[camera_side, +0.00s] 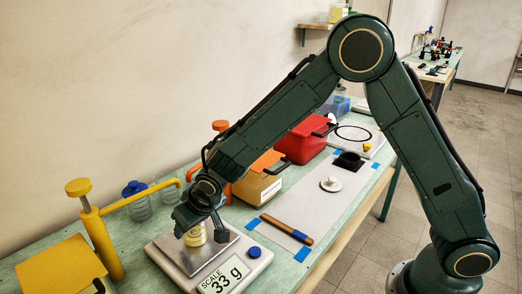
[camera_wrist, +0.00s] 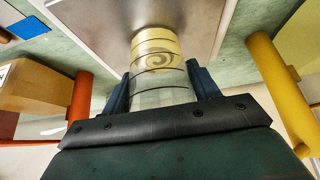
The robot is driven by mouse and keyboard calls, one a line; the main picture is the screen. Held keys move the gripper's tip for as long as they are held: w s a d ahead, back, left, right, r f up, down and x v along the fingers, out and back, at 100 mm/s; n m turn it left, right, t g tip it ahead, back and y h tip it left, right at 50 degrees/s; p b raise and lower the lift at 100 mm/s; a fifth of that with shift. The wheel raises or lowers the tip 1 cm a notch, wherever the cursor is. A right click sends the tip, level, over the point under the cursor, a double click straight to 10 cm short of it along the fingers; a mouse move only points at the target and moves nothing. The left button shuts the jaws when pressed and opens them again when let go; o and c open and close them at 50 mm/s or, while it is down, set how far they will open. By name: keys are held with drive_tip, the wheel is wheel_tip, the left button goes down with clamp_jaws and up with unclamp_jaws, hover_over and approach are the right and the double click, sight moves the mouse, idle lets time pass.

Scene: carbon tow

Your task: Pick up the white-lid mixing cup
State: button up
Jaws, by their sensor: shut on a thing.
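A clear mixing cup with dark rings and pale yellow contents (camera_wrist: 160,52) stands at the scale's metal plate (camera_wrist: 95,35). My gripper (camera_wrist: 160,88) is shut on it, one dark finger on each side. In the side view the cup (camera_side: 195,236) shows below my gripper (camera_side: 203,226), over the plate of the scale (camera_side: 232,262).
A yellow pump (camera_side: 113,258) stands left of the scale, with a blue-lidded jar (camera_side: 138,208) behind. An orange-topped box (camera_side: 258,186) and a red bin (camera_side: 303,140) stand further back. A wooden-handled tool (camera_side: 287,229) and a white disc (camera_side: 331,184) lie on the grey mat.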

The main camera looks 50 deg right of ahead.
drive_tip(key=shift+r, duration=0.1)
drive_tip(key=shift+r, duration=0.35)
drive_tip(key=s, duration=1.8)
drive_tip(key=shift+r, duration=0.3)
drive_tip(key=shift+w+d, duration=0.1)
